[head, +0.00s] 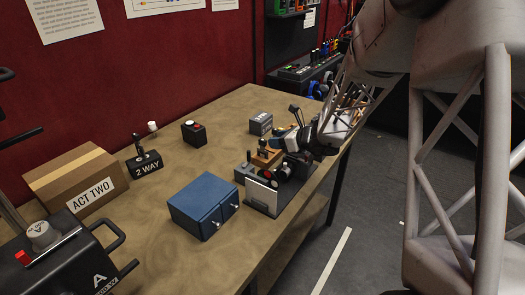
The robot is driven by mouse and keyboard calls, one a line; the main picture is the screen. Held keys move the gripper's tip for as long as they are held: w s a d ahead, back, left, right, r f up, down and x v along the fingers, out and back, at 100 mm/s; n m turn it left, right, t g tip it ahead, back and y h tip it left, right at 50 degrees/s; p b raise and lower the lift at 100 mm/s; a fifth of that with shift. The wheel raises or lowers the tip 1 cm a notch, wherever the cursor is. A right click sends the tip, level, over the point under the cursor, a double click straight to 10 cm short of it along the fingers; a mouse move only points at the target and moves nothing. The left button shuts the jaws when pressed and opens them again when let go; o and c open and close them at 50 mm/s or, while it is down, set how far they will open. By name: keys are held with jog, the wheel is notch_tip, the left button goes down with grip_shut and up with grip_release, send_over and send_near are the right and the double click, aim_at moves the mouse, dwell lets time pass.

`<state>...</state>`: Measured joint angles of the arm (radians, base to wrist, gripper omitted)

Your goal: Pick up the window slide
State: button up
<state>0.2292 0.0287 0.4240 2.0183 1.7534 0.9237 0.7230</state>
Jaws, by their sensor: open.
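My gripper (292,124) is at the end of my arm, over the right side of the table. Its jaws are open, but they are small and partly mixed with the objects behind them. Below it is a cluster of small devices. A white flat panel (262,194) stands at the front of this cluster on a dark base (270,208). I cannot tell for sure whether this panel is the window slide. A tan block (266,158) and a dark round part with a red spot (284,170) sit behind the panel, close under my gripper.
A blue box (203,204) stands left of the cluster. The table's right edge is close to the cluster.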

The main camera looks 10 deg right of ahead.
aim_at(264, 140)
jog(key=shift+x, duration=1.05)
jog(key=shift+x, duration=2.6)
jog(key=shift+f, duration=0.1)
jog(key=shift+c, duration=0.3)
grip_shut()
